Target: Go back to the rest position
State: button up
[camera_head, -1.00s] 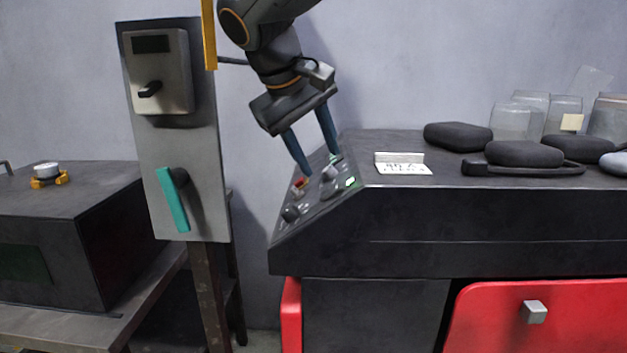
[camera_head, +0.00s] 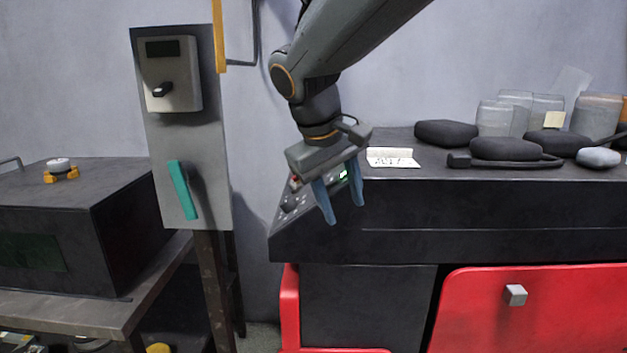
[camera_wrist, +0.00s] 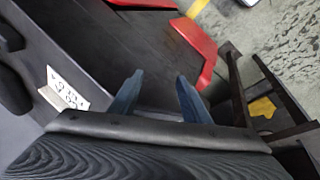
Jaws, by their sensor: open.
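My gripper (camera_head: 342,203) hangs from my arm in front of the sloped control panel (camera_head: 290,207) of the dark bench, fingers pointing down. Its two blue fingers are apart with nothing between them. In the wrist view my gripper (camera_wrist: 158,88) also shows open and empty, with the dark bench front and a red part (camera_wrist: 200,48) beyond the fingers. The panel has a small green lit display (camera_head: 343,175) and is partly hidden by my gripper.
A grey board with a teal lever (camera_head: 183,190) stands left. A dark box (camera_head: 75,235) sits on a table at far left. Open floor (camera_wrist: 285,40) shows in the wrist view.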

jog(key=s+d+f+m+g+y, duration=0.1)
jog(key=s+d+f+m+g, duration=0.1)
jog(key=s+d+f, duration=0.5)
jog(key=s+d+f+m+g+y+p, duration=0.1)
jog(key=s+d+f+m+y, duration=0.1)
jog(key=s+d+f, duration=0.5)
notch_tip(320, 180, down, 5)
jog(key=shift+s+f+m+g, duration=0.15)
jog(key=shift+s+m+g, duration=0.25)
jog(key=shift+s+m, duration=0.6)
